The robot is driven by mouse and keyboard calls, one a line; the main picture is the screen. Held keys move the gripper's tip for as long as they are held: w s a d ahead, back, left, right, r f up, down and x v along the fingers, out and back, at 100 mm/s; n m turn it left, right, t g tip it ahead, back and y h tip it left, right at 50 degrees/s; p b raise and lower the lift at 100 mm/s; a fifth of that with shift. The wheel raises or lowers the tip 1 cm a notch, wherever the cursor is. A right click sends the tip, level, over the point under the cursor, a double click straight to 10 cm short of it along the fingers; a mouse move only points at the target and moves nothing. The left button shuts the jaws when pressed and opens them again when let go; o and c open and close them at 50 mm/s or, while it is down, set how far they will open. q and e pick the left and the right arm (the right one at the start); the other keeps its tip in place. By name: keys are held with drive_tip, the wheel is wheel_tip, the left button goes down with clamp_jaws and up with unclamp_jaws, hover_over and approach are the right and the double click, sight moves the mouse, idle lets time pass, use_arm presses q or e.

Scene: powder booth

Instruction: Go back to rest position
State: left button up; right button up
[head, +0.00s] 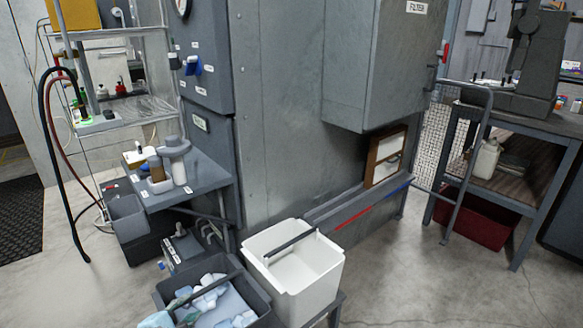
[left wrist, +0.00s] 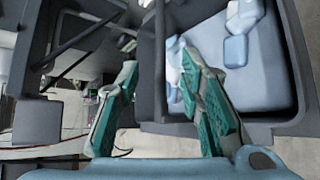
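My left gripper (head: 184,302) is low at the left of the head view, over the dark grey bin. In the left wrist view its two teal-padded fingers (left wrist: 158,68) are spread apart, with nothing visibly held between them. The dark bar (left wrist: 160,62) of the bin passes behind the gap between the fingers. Whether the fingers touch the bin cannot be told. My right gripper is in neither view.
The dark grey bin (head: 254,290) holds several pale blue and white pieces. A white bin (head: 310,275) stands beside it. A grey side shelf (head: 205,178) on the booth (head: 280,130) carries small items. Floor (head: 400,275) at right is clear; a workbench (head: 545,125) stands beyond.

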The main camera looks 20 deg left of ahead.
use_arm(q)
drive_tip(key=s+d+f+m+g, duration=0.4)
drive_tip(key=s+d+m, duration=0.5)
drive_tip(key=d+m, duration=0.2)
drive_tip(key=s+d+r+m+g, duration=0.1)
drive_tip(key=s+d+m+g, duration=0.15)
drive_tip(key=s+m, duration=0.5)
drive_tip(key=s+d+r+m+g, duration=0.2)
drive_tip(key=s+d+m, duration=0.1)
drive_tip(key=s+m, duration=0.45)
wheel_tip(320, 180, down, 19)
drive_tip(key=s+a+g, duration=0.2)
drive_tip(key=a, duration=0.1)
drive_tip(key=s+a+f+n+g, duration=0.1)
drive_tip(key=s+f, duration=1.2)
drive_tip(key=f, duration=0.1)
wheel_tip(320, 180, up, 15)
drive_tip(key=s+d+p, duration=0.1)
drive_tip(key=p, duration=1.3)
drive_tip(key=shift+s+p, duration=0.15)
drive_tip(key=shift+p, duration=0.2)
